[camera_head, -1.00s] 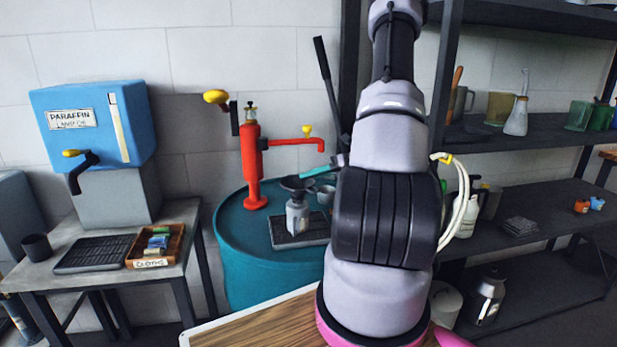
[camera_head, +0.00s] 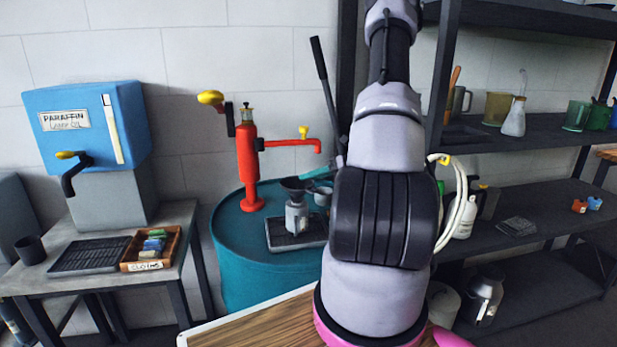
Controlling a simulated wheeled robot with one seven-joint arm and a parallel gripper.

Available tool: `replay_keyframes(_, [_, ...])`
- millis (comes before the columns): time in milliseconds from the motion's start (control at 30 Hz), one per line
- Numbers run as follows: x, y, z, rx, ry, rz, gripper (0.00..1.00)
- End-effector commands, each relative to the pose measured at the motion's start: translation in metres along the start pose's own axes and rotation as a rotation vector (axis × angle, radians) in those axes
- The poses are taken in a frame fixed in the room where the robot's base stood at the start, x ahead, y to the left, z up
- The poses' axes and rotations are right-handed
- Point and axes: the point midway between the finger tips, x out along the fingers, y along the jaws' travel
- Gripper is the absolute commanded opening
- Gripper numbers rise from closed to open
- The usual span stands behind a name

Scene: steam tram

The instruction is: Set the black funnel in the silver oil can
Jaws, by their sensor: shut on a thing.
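The black funnel (camera_head: 296,184) is upright, wide rim up, directly over the mouth of the silver oil can (camera_head: 297,217). Its narrow end meets the can's top in the picture; I cannot tell how far the spout is inside. The can stands upright on a dark drip tray on the teal drum. A teal piece that looks like a finger of my gripper (camera_head: 317,173) reaches the funnel's rim from the right. The rest of my gripper is hidden behind my arm. It appears shut on the funnel's rim.
The red pump (camera_head: 247,165) stands on the drum (camera_head: 235,235) left of the can, its spout reaching right above the funnel. A grey cup-like thing (camera_head: 323,196) is close right of the funnel. A dark lever (camera_head: 323,85) rises behind. Shelves stand right.

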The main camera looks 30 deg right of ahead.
Motion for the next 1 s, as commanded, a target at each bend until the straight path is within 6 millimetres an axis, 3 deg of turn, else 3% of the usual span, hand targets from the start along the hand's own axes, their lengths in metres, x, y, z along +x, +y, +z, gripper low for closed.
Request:
replay_keyframes(233, [0.0000,-0.0007,0.0002,0.000,0.000,0.000,0.00])
replay_keyframes(333, [-0.0001,-0.0006,0.0002,0.000,0.000,0.000,0.43])
replay_keyframes(1000, [-0.0014,-0.0005,0.0004,0.000,0.000,-0.001,0.44])
